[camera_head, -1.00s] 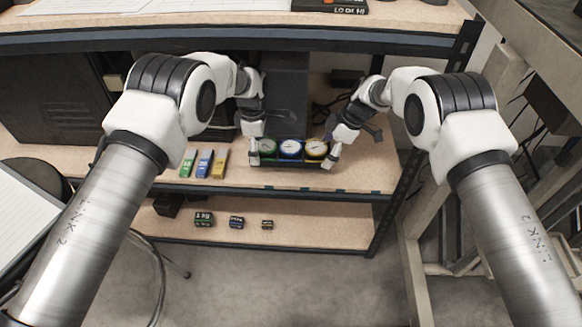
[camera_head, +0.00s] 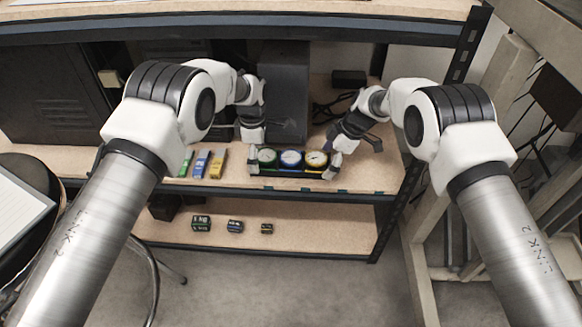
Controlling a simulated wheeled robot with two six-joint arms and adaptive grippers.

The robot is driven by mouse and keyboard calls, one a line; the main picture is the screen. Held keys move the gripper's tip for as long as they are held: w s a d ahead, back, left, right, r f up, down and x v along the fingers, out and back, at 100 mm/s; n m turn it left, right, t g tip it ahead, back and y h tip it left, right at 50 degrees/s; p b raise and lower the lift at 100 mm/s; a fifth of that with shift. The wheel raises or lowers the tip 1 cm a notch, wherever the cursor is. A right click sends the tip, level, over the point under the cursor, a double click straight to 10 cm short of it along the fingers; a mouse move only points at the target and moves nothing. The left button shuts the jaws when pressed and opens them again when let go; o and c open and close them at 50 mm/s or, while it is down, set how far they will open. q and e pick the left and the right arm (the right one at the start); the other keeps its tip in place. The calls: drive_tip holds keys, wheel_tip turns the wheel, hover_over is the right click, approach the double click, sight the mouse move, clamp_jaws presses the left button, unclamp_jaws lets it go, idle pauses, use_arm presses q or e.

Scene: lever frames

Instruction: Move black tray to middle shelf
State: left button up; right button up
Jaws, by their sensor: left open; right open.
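The black tray (camera_head: 292,174) is at the front of the middle shelf (camera_head: 345,187) and appears to rest on it. It carries three round dials: a green one (camera_head: 267,156), a blue one (camera_head: 291,158) and a yellow one (camera_head: 315,159). My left gripper (camera_head: 252,140) is open, just above and behind the tray's left end. My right gripper (camera_head: 331,168) is open at the tray's right end; whether it touches the tray is not clear. The fingers are small and partly hidden.
Green, blue and yellow boxes (camera_head: 201,164) stand left of the tray. The lower shelf (camera_head: 310,235) holds several small dark blocks (camera_head: 235,226). A dark cabinet (camera_head: 285,90) stands behind the tray, under the upper shelf (camera_head: 220,27). A black post (camera_head: 408,175) bounds the right side.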

use_arm(q)
wheel_tip(320, 180, up, 6)
drive_tip(key=shift+r, duration=0.3)
use_arm(e)
drive_tip(key=shift+d+r, duration=0.15)
drive_tip(key=shift+r, duration=0.15)
drive_tip(key=v, duration=0.7)
